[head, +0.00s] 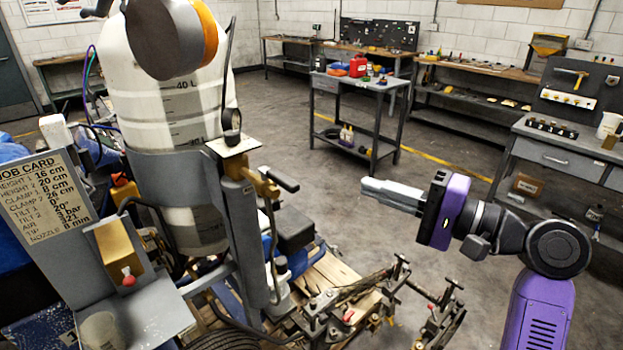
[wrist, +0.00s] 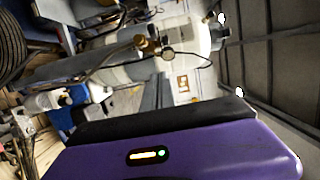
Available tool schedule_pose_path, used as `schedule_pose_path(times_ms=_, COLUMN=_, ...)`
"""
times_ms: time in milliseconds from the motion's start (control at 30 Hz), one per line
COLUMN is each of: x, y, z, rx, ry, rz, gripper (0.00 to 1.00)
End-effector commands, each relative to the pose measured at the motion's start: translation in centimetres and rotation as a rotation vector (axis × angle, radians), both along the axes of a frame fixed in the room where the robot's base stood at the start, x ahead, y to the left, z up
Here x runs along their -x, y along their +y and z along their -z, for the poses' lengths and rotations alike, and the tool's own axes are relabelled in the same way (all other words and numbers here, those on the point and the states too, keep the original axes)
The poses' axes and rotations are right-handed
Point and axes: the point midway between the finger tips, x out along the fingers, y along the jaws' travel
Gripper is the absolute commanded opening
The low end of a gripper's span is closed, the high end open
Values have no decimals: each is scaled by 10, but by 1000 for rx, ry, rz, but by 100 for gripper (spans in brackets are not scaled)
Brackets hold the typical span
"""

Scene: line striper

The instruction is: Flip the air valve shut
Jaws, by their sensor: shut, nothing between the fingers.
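A brass valve fitting (head: 262,186) with a black lever (head: 281,178) sits beside a grey post on the striper, in front of the white tank (head: 165,120). I take it to be the air valve; its lever setting is hard to read. A brass fitting (wrist: 149,46) also shows in the wrist view, tilted on its side with a round gauge. My gripper (head: 365,188) is to the right of the valve in the head view, pointing left, shut and empty, and apart from the lever. The fingers do not show clearly in the wrist view.
A job card (head: 45,195) and a brass box (head: 118,250) with a red knob are on the striper's left. Clamps and rods (head: 345,310) stick out low in front. A grey cart (head: 355,115) and benches stand behind. Open floor lies between the striper and the cart.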

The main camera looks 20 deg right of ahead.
Motion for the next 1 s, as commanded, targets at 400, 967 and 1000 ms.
schedule_pose_path(times_ms=400, x=-39, y=26, z=-2, rx=0, ry=0, rz=-3, gripper=0)
schedule_pose_path(times_ms=967, x=-74, y=86, z=-1, rx=1, ry=-1, rz=0, gripper=0)
schedule_pose_path(times_ms=1000, x=-74, y=88, z=-1, rx=1, ry=-1, rz=1, gripper=0)
